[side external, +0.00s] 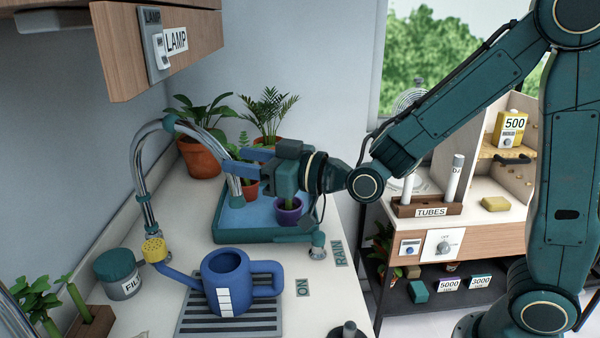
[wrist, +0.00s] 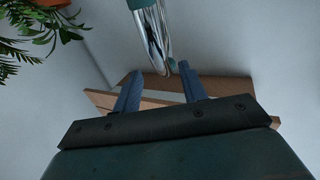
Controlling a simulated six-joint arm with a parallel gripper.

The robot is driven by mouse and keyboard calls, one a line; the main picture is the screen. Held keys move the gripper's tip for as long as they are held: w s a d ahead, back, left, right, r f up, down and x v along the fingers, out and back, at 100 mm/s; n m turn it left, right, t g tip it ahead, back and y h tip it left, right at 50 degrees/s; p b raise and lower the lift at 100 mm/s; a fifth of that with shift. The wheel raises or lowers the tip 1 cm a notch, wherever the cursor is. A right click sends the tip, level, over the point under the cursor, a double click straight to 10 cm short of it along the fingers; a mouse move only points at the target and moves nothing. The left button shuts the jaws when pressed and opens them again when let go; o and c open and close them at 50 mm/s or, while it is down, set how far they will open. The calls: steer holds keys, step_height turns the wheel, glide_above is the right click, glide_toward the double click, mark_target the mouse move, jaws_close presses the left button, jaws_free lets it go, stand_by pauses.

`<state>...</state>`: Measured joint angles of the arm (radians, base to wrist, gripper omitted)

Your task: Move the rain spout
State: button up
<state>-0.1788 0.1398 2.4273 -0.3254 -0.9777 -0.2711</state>
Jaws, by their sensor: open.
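The rain spout (side external: 196,131) is a chrome pipe with a teal joint at its top. It arches from its stand on the left, and its free end hangs over the blue tray (side external: 222,222) of pots. My gripper (side external: 232,160) is open, its two blue fingers pointing left at the spout's hanging part. In the wrist view the spout (wrist: 153,30) comes down from the top and its lower end lies near the gap between the fingertips (wrist: 160,68), closer to the right one. I cannot tell whether it touches a finger.
A blue watering can (side external: 228,282) with a yellow rose stands on a striped grate in front. Potted plants (side external: 202,155) stand behind, and a purple pot (side external: 289,212) sits below my gripper. A wooden cabinet (side external: 125,50) hangs at upper left.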

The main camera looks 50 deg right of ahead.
steer(key=shift+r, duration=0.25)
steer(key=shift+r, duration=0.1)
steer(key=c, duration=0.7)
steer(key=shift+r, duration=0.25)
jaws_close()
steer(key=w+r+m+g+y, duration=0.2)
steer(key=w+r+g, duration=0.25)
steer(key=r, duration=0.25)
steer(key=s+d+g+h, duration=0.1)
steer(key=s+d+g, duration=0.25)
steer(key=d, duration=0.25)
steer(key=s+d+g+h, duration=0.1)
steer(key=s+d+g, duration=0.1)
steer(key=d+g, duration=0.35)
steer(key=shift+t, duration=0.45)
steer(key=shift+d+f, duration=0.1)
steer(key=shift+f, duration=2.6)
